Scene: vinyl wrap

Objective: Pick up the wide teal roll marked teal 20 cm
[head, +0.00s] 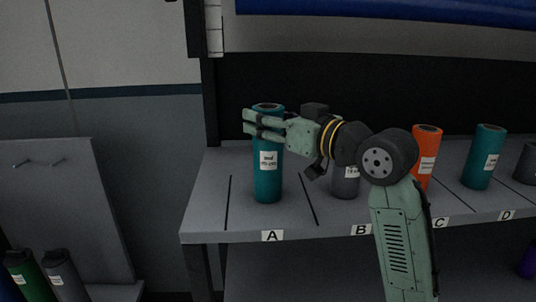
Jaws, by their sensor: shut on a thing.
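A teal roll (267,183) stands upright on the shelf in bay A, with a white label whose print is too small for me to read surely. My gripper (256,124) reaches in from the right and is shut on this roll's upper part, its fingers crossing just below the top. The roll's base appears to rest on the shelf. A second teal roll (484,158), also labelled, stands farther right near bay D. I cannot tell from the print which one is marked teal 20 cm.
A grey roll (346,184) stands in bay B, partly behind my arm. An orange roll (427,151) stands near bay C and a dark grey roll (528,164) at the right edge. The shelf (213,215) has a black post at left. A blue roll (400,12) hangs above.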

